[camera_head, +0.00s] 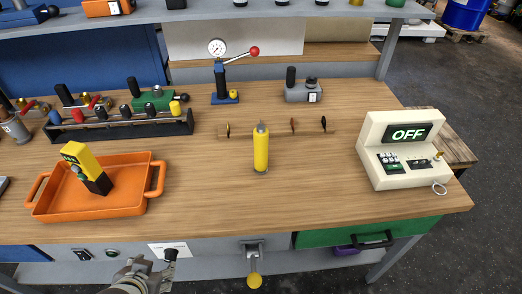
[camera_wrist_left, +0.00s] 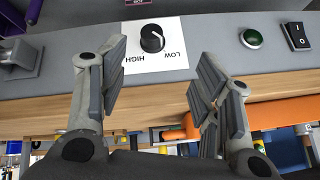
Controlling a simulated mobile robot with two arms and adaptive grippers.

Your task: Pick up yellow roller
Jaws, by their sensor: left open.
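A yellow cylinder with a grey tip, which looks like the yellow roller (camera_head: 261,152), stands upright near the middle of the wooden workbench (camera_head: 310,200). My left gripper (camera_head: 146,266) is at the bottom of the head view, in front of the bench's front panel and well apart from the roller. In the left wrist view, my left gripper (camera_wrist_left: 160,82) has its fingers spread with nothing between them. They face the white HIGH/LOW label and black knob (camera_wrist_left: 152,38). The roller cannot be made out in that view. My right gripper is not in view.
An orange tray (camera_head: 133,207) holding a yellow-black device (camera_head: 86,167) is at left. A tool rack (camera_head: 120,130) stands behind it. A gauge press (camera_head: 222,80) is at the back, and a cream OFF box (camera_head: 400,150) at right. Bench around the roller is mostly clear.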

